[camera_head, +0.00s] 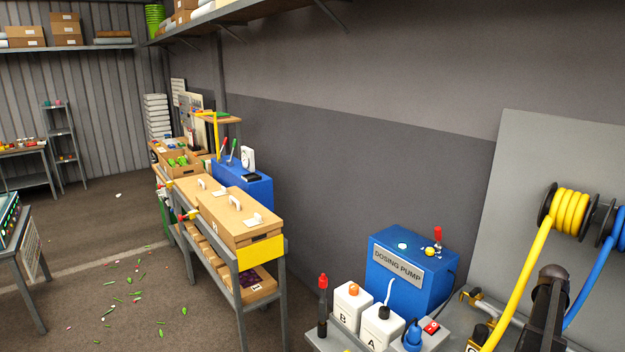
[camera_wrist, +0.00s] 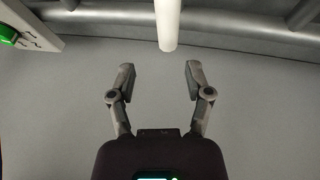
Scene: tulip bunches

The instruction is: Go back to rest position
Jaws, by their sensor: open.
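My gripper (camera_wrist: 159,82) shows in the wrist view with its two fingers spread apart and nothing between them. Beyond the fingertips is a plain grey surface. A white rod or tube (camera_wrist: 167,25) comes down from the top edge, just past the fingertips and apart from them. In the head view a dark part at the lower right looks like my arm; the gripper itself cannot be made out there.
A blue dosing pump (camera_head: 408,275) stands beside white bottles A (camera_head: 383,326) and B (camera_head: 352,306). Yellow (camera_head: 570,212) and blue hose reels hang at right. A bench with cardboard boxes (camera_head: 238,217) stands mid-view. Leaf scraps litter the floor (camera_head: 100,240). A green button (camera_wrist: 8,34) shows in the wrist view.

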